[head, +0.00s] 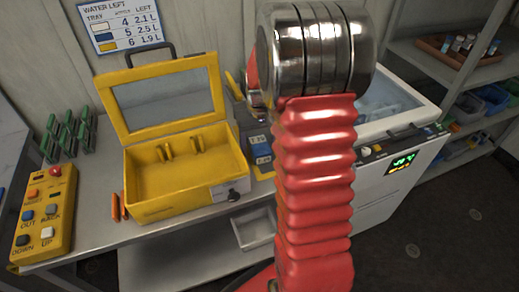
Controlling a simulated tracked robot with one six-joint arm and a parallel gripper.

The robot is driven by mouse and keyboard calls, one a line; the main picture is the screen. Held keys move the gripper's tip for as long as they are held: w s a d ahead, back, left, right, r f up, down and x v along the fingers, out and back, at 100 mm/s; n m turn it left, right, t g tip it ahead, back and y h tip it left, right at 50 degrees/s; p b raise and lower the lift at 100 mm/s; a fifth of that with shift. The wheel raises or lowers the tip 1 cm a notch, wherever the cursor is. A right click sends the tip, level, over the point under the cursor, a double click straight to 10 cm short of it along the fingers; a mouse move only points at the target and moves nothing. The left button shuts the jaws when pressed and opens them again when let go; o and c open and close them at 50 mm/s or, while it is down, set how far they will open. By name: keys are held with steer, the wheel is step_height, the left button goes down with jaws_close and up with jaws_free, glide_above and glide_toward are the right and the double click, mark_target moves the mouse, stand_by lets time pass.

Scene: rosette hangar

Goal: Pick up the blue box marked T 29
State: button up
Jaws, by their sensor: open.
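Two small blue boxes with pale labels lie on the bench between the yellow case and my arm. The upper blue box (258,140) and the lower blue box (263,159) are partly behind my arm, and their markings are too small to read. My red ribbed arm and its shiny metal joint rise in front of them. A little of my red and silver wrist shows left of the joint. My gripper's fingers are hidden behind the arm.
An open, empty yellow case (180,180) stands on the bench (92,235). A yellow button panel (43,215) and dark green items (68,135) are at left. A white machine (390,165) stands right of my arm. Shelves (455,75) hold trays and bins.

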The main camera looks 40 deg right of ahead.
steer(key=shift+c, duration=0.2)
steer(key=c, duration=1.2)
